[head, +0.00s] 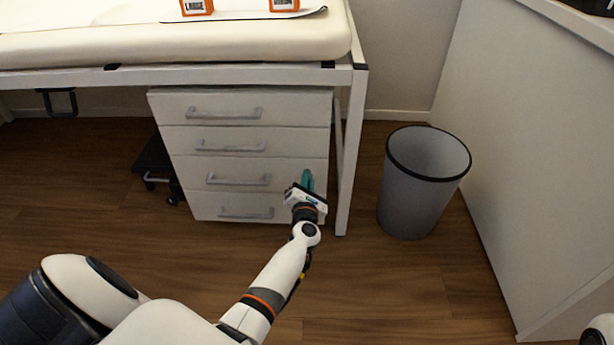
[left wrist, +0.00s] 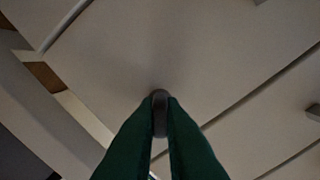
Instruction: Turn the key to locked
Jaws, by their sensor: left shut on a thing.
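A white drawer cabinet (head: 240,148) stands under the padded table, its drawers all closed. My left gripper (head: 307,180) is at the right side of the cabinet front, at the height of the lower drawers. In the left wrist view its green fingers (left wrist: 160,125) are shut on a small dark grey key (left wrist: 160,101) at the cabinet front. Only the rounded end and a narrow strip of the key show between the fingers. The head view hides the key behind the gripper. I cannot tell a lock marking or the key's exact angle. My right gripper is not in view.
The table's white leg (head: 352,155) stands just right of the cabinet. A grey waste bin (head: 415,195) stands further right, beside a pale wall panel (head: 530,170). Orange and white boxes (head: 196,7) sit on the padded table (head: 120,45). The wooden floor in front is clear.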

